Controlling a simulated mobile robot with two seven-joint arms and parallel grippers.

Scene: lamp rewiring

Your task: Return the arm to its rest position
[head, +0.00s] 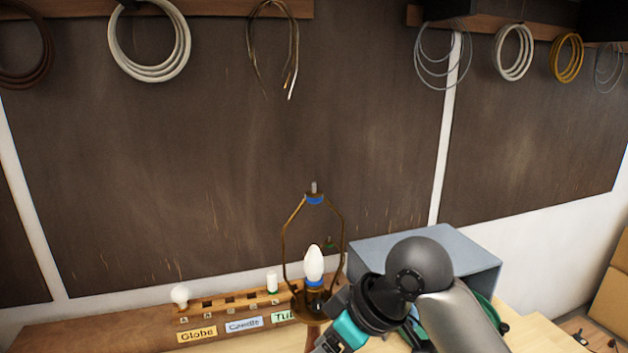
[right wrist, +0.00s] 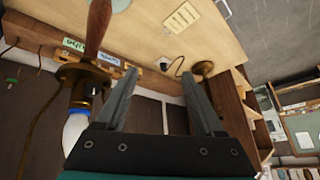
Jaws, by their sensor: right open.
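The lamp (head: 312,303) stands upright on the bench with a white candle-shaped bulb (head: 314,264) in its socket, inside a brass harp (head: 287,232) with a blue-ringed top. My right arm reaches in from the lower right, in front of the lamp's right side. Its gripper fingers are largely cut off in the head view. In the right wrist view my right gripper (right wrist: 158,74) is open, with nothing held between its fingers. The bulb (right wrist: 75,132) and wooden stem (right wrist: 98,28) show left of the fingers, apart from them. My left gripper is not in view.
A bulb rack with Globe (head: 197,334) and Candle (head: 243,325) labels stands left of the lamp. A globe bulb (head: 180,295) and a tube bulb (head: 272,281) sit on it. A grey-blue box (head: 470,257) stands behind my arm. Wire coils (head: 148,78) hang above.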

